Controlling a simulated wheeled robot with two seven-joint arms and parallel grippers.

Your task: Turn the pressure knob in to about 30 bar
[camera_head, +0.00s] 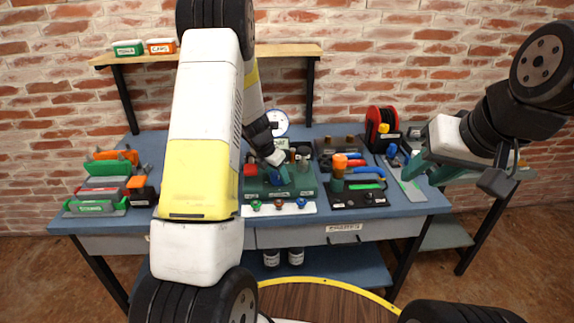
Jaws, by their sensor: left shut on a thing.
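My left gripper (280,173) reaches down over a dark green unit (307,187) on the blue bench, behind my large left arm. It is shut on a small blue part, which looks like the pressure knob (284,176); the fingers hide much of it. A round white gauge (280,121) with a blue rim stands behind the unit; its needle is too small to read. My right gripper (427,172) is at the right, above the bench's right end, with its green fingers apart and nothing between them.
Blue, red and green valves (279,205) line a white strip in front of the unit. An orange-topped tool (338,165) stands to its right, a red hose reel (380,122) behind. A shelf (285,50) hangs above.

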